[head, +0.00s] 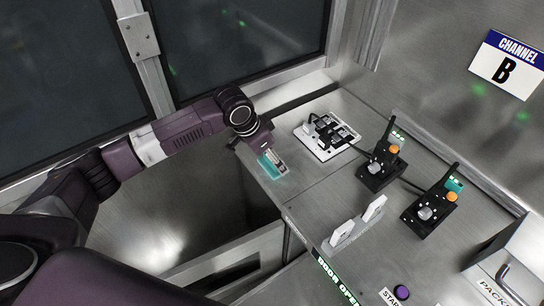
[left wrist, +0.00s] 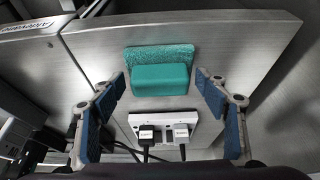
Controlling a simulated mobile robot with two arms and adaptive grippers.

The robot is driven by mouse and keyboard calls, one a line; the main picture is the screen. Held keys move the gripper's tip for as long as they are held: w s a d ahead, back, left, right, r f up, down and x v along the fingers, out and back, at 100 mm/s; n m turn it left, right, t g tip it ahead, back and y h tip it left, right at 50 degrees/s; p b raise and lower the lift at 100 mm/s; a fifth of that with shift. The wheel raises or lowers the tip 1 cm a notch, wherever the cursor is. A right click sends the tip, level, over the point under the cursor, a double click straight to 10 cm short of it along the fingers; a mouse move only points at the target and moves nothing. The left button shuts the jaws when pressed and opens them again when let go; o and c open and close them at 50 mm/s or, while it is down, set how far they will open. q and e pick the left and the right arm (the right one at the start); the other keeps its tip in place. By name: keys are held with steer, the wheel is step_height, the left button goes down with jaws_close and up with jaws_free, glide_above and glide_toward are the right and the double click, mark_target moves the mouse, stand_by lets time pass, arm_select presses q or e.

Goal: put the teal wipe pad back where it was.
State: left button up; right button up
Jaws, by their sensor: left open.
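The teal wipe pad (left wrist: 160,79) lies on the grey metal counter near its edge, with a lighter teal textured patch (left wrist: 158,52) along its far side in the left wrist view. In the head view only a little teal (head: 267,170) shows at the counter's left edge, mostly hidden by my gripper. My left gripper (head: 270,160) is just above the pad. In the left wrist view my left gripper (left wrist: 161,86) is open, its blue-padded fingers to either side of the pad with gaps, holding nothing. My right gripper is not in view.
A white upright holder (head: 358,220) stands nearer. A purple button (head: 401,292) and packs box (head: 510,268) are at the lower right.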

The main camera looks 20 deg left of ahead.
arm_select(q)
steer(key=shift+r, duration=0.1)
steer(key=v, duration=1.2)
steer(key=shift+b, duration=0.3)
